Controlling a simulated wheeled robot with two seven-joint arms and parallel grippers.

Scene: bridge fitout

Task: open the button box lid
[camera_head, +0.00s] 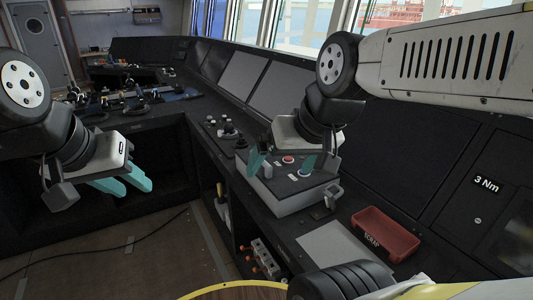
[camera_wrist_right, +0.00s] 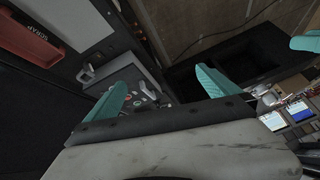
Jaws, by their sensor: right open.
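The button box (camera_head: 284,200) is a grey box on the console. Its top panel carries a red button (camera_head: 288,159) and other buttons, and it lies on the box, apparently shut. A grey latch or handle piece (camera_head: 333,193) shows at its right side. My right gripper (camera_head: 281,166) is open with its teal fingers apart over the top panel; I cannot tell whether they touch it. In the right wrist view the box (camera_wrist_right: 147,84) is partly hidden behind one finger of the right gripper (camera_wrist_right: 163,90). My left gripper (camera_head: 136,188) is open and empty, well left of the box.
A red scrap tray (camera_head: 386,234) sits on the console right of the box, beside a pale flat plate (camera_head: 335,246). A small control panel (camera_head: 222,130) with knobs lies behind the box. Orange-tipped levers (camera_head: 262,262) stand below the console edge. The floor (camera_head: 150,262) at left is open.

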